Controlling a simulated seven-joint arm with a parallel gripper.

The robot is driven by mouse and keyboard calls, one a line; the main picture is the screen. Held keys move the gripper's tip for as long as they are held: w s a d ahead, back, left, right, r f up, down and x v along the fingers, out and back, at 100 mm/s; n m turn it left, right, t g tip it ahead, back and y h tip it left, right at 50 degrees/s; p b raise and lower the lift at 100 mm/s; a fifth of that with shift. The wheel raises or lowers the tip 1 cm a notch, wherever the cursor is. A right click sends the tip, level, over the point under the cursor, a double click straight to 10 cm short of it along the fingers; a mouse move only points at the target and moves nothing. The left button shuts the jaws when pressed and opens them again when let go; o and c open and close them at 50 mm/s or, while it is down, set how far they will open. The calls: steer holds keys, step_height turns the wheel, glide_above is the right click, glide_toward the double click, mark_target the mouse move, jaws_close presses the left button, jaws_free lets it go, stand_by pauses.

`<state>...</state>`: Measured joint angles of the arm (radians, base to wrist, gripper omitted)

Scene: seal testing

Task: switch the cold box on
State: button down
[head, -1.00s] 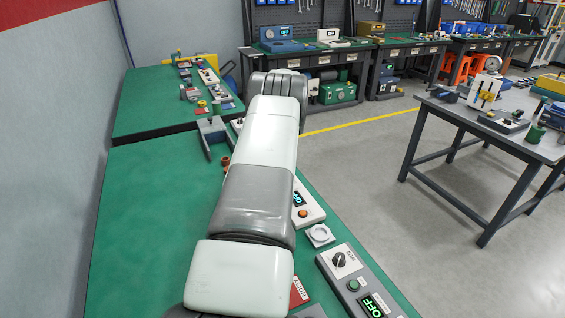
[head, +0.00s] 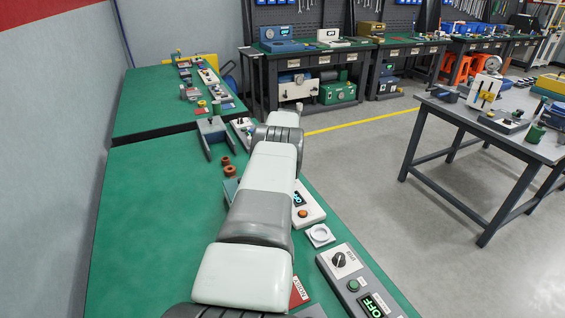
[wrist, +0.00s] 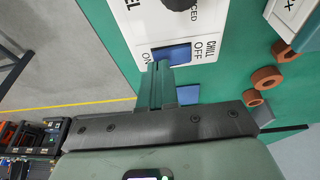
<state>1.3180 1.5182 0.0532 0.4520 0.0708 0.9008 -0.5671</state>
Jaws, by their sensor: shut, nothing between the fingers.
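In the wrist view, the white panel (wrist: 131,22) lettered CHILL, ON and OFF fills the top middle. Its blue rocker switch (wrist: 178,54) lies between a dark knob and my gripper, beside the ON and OFF lettering. My gripper (wrist: 162,70) is shut and empty, with its tips at the switch's lower edge. I cannot tell whether they touch it, nor which way the rocker is tilted. In the head view my arm hides the gripper, and I cannot make out the switch there.
Rust-coloured rings (wrist: 266,78) lie on the green table (head: 150,220) beside the panel. A white unit (head: 308,212) with a display, a white dish (head: 320,235) and a grey control box (head: 347,262) line the table's right edge. The table's left side is clear.

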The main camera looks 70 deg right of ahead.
steer(key=shift+s+d+f, duration=0.1)
steer(key=shift+s+f, duration=0.05)
steer(key=shift+f, duration=0.35)
steer(key=shift+r, duration=0.1)
steer(key=shift+w+r, duration=0.15)
steer(key=shift+w, duration=0.05)
steer(key=shift+w+a+r, duration=0.1)
steer(key=shift+w+a, duration=0.25)
steer(key=shift+a, duration=0.2)
steer(key=shift+r, duration=0.1)
steer(key=shift+r, duration=0.3)
steer(key=s+r, duration=0.3)
steer(key=r, duration=0.9)
steer(key=shift+s+a+r, duration=0.15)
steer(key=shift+s+r, duration=0.2)
